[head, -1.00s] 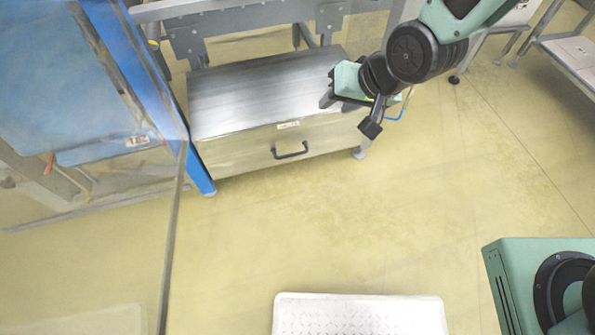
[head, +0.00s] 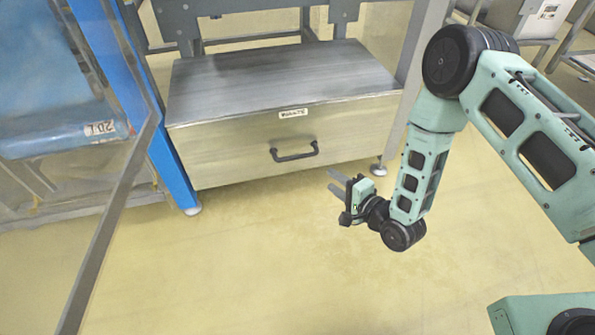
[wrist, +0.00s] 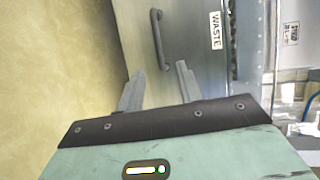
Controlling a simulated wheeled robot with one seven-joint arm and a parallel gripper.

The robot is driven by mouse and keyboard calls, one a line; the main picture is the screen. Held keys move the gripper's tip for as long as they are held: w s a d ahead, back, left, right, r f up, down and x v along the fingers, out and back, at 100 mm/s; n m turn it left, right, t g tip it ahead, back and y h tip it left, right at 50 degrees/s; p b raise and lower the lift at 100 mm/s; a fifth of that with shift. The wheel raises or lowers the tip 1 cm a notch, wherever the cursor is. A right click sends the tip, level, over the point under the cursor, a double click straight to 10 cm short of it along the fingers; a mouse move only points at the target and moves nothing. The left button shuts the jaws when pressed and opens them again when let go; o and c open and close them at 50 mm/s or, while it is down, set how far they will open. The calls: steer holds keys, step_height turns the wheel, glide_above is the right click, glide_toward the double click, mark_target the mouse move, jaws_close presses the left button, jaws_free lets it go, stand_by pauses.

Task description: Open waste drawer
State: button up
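The waste drawer (head: 240,152) is a metal box front with a dark bar handle (head: 295,155) and a small white label (head: 293,113). It looks closed under its grey top. My gripper (head: 335,182) is low, to the right of and below the handle, apart from it. In the wrist view the two fingers of my gripper (wrist: 158,82) are spread with nothing between them. The handle (wrist: 160,40) lies beyond the fingertips, and the WASTE label (wrist: 216,30) is to its right.
A blue post (head: 130,100) stands at the drawer's left, with a clear panel edge (head: 110,225) nearer to me. A metal leg with a round foot (head: 378,168) is at the drawer's right. The yellow floor (head: 240,260) before the drawer is clear.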

mark_target(299, 158)
steer(key=shift+f+b+x, duration=0.15)
steer(key=shift+b+x, duration=1.9)
steer(key=shift+x, duration=2.25)
steer(key=shift+f+b+x, duration=0.2)
steer(key=shift+b+x, duration=1.85)
steer(key=shift+x, duration=2.3)
jaws_close()
